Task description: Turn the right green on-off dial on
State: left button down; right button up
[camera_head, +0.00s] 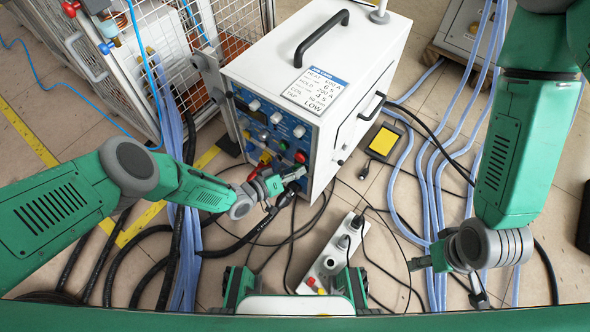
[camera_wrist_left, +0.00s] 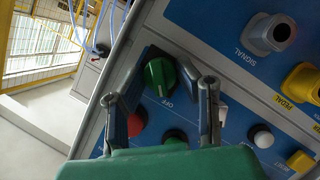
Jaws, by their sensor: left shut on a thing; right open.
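A green dial (camera_wrist_left: 160,76) with a pale mark sits on the heater's blue front panel in the left wrist view, beside an OFF label. My left gripper (camera_wrist_left: 160,88) has its fingers on either side of this dial and is shut on it. In the head view my left gripper (camera_head: 292,178) is at the lower right of the panel and hides the held dial. A second green dial (camera_wrist_left: 175,138) is partly covered by my gripper, near a red button (camera_wrist_left: 136,124). My right gripper (camera_head: 448,279) is open and empty, low at the right, away from the heater.
The white heater box (camera_head: 300,50) carries a black handle and a settings label (camera_head: 315,90). A wire cage (camera_head: 165,50) stands to its left. Black cables and bluish hoses (camera_head: 425,150) run over the tiled floor. A white power strip (camera_head: 335,255) lies in front.

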pick_arm(q)
jog(key=m+y+p, duration=0.1)
jog(key=m+y, duration=0.1)
jog(key=m, duration=0.2)
jog(key=shift+d+r+t+p, duration=0.1)
jog(key=shift+t+p, duration=0.25)
jog(key=shift+t, duration=0.05)
jog(key=shift+s+d+m+t+y, duration=0.1)
jog(key=shift+m+t+y, duration=0.4)
jog(key=shift+m+y, duration=0.65)
jog(key=shift+m+t+y, duration=0.3)
jog(key=shift+m+y, duration=0.05)
jog(key=shift+m, duration=0.6)
jog(key=shift+m+t+y+b, duration=0.65)
jog(key=shift+m+t, duration=0.15)
jog(key=shift+m, duration=0.5)
jog(key=shift+s, duration=0.1)
jog(key=c, duration=1.2)
grip_release()
jog(key=shift+d, duration=0.1)
jog(key=v, duration=1.1)
jog(key=shift+s, duration=0.4)
